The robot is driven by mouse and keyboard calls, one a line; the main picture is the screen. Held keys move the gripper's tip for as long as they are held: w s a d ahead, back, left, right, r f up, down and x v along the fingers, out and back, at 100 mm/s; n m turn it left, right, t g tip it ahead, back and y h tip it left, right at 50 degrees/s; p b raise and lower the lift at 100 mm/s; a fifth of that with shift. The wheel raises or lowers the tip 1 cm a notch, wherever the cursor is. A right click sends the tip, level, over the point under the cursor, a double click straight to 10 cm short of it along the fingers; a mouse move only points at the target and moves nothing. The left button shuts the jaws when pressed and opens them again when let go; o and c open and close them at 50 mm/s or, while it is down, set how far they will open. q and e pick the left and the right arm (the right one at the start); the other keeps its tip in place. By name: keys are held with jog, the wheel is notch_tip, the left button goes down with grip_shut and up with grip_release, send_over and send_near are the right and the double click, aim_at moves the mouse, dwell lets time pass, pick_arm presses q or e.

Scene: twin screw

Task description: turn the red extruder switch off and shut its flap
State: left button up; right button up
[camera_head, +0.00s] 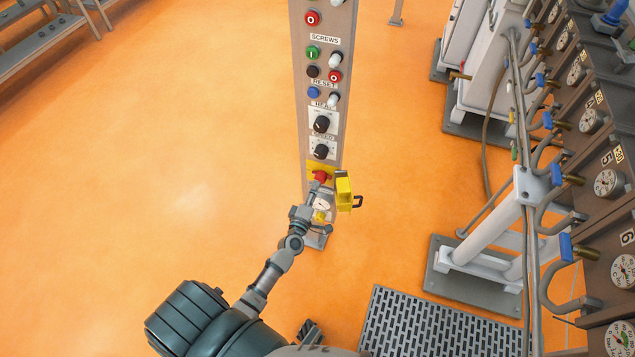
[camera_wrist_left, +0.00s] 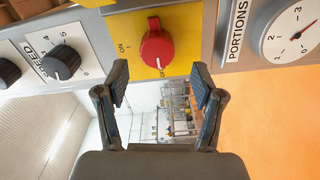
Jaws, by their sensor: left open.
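The red extruder switch (camera_head: 320,176) sits on a yellow plate low on the grey control column. In the left wrist view the red switch (camera_wrist_left: 157,49) is a round knob on that plate, with an ON label to its left and a partly hidden OFF label below. The yellow flap (camera_head: 344,193) stands open to the right of the switch, with a dark loop on its outer side. My left gripper (camera_head: 319,190) is just below and in front of the switch. Its fingers (camera_wrist_left: 160,87) are spread, with nothing between them, apart from the knob.
Dark dials (camera_head: 320,151) and several buttons line the column (camera_head: 346,80) above the switch. A white portions dial (camera_wrist_left: 294,32) is on the other side. Pipes and gauges (camera_head: 608,183) stand at the right, a floor grate (camera_head: 425,325) below.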

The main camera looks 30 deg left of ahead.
pick_arm(q)
jog(key=v, duration=0.7)
jog(key=shift+a, duration=0.15)
jog(key=s+d+f+m+g+h+p, duration=0.1)
jog(key=s+d+f+m+g+h, duration=0.25)
jog(key=d+f+m, duration=0.4)
jog(key=s+d+f+m+g+h, duration=0.3)
jog(key=s+d+f+m, duration=0.2)
jog(key=f, duration=0.5)
jog(key=s+f+m+g, duration=0.2)
jog(key=s+f+g, duration=0.1)
jog(key=s, duration=0.4)
jog(key=s+f+m+g+y+p, duration=0.1)
jog(key=s+f+m+g, duration=0.2)
jog(key=s+f, duration=0.2)
jog(key=s+f+m+g+y, duration=0.1)
jog(key=s+f+m+g, duration=0.2)
jog(key=s, duration=0.5)
jog(key=shift+s+a+f, duration=0.15)
jog(key=shift+s+f, duration=0.25)
jog(key=shift+f, duration=0.4)
pick_arm(e)
jog(key=s+f, duration=0.3)
jog(key=f, duration=0.2)
jog(key=shift+d, duration=0.2)
pick_arm(q)
jog(key=shift+c, duration=0.3)
pick_arm(e)
jog(key=shift+f, duration=0.1)
